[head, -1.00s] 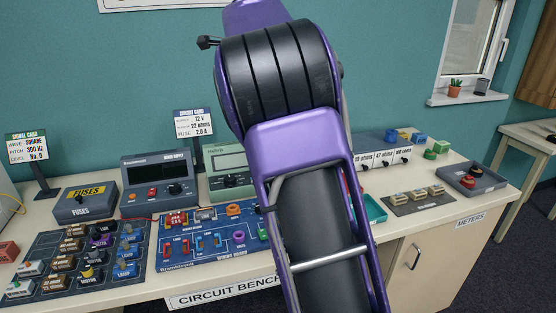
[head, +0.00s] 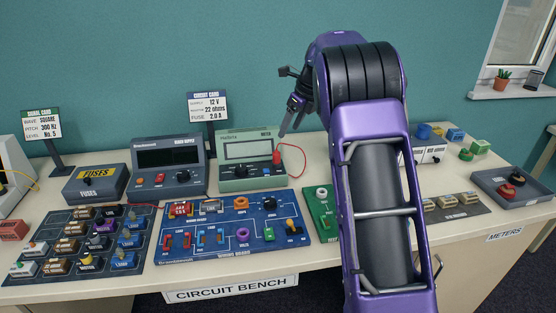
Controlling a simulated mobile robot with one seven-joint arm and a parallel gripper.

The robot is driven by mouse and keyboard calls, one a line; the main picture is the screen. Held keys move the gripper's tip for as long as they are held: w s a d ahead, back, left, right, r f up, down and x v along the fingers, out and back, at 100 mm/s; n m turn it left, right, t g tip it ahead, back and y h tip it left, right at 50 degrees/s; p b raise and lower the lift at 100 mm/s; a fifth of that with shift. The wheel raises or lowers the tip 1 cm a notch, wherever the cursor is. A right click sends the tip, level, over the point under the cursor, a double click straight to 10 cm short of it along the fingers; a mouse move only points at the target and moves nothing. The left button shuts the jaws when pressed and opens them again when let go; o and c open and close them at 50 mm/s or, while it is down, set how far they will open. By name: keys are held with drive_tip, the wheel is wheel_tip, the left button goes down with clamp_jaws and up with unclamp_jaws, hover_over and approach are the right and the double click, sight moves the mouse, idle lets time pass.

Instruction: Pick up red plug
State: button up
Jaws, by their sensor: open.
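A red plug (head: 276,157) stands upright at the right side of the green meter (head: 247,149) in the head view. A thin red lead (head: 303,160) loops from it to the right. My gripper (head: 283,132) points down, a little above and right of the plug, apart from it. Its jaws are open and hold nothing that I can see. Its fingers are small and dark here, so the gap between them is hard to make out.
The blue wiring board (head: 222,245) lies in front of the meter. The grey power supply (head: 168,165) stands left of it. The circuit card (head: 208,107) rises behind. At right, a grey tray (head: 528,202) holds red and black pieces. My arm hides part of the bench.

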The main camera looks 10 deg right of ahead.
sight(278, 153)
drive_tip(key=x, duration=0.7)
drive_tip(key=shift+x, duration=2.7)
drive_tip(key=shift+a+r, duration=0.1)
clamp_jaws()
